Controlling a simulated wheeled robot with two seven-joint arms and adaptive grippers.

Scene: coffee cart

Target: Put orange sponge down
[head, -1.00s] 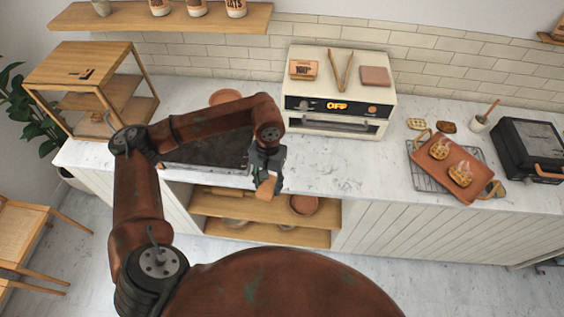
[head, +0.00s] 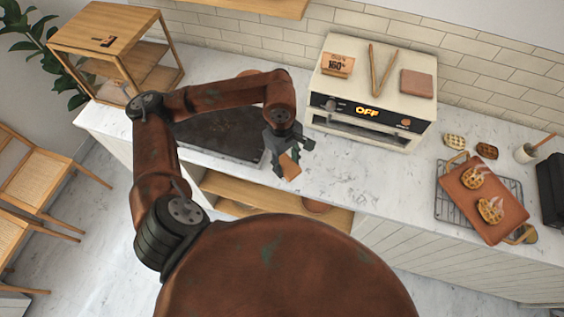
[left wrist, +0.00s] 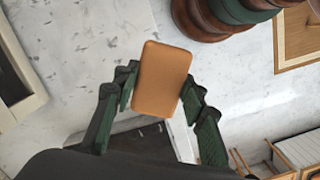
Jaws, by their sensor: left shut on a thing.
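The orange sponge (left wrist: 163,78) is a rounded rectangular block held between the fingers of my left gripper (left wrist: 158,105) in the left wrist view. In the head view the sponge (head: 289,165) shows below my left gripper (head: 285,150), near the front edge of the white marble counter (head: 345,160), right of the dark griddle plate. The gripper is shut on it. I cannot tell how high the sponge is above the counter. My right gripper is not in view.
A dark griddle plate (head: 215,138) lies left of the gripper. A cream oven (head: 370,85) reading OFF stands behind it. The marble between oven and front edge is bare.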

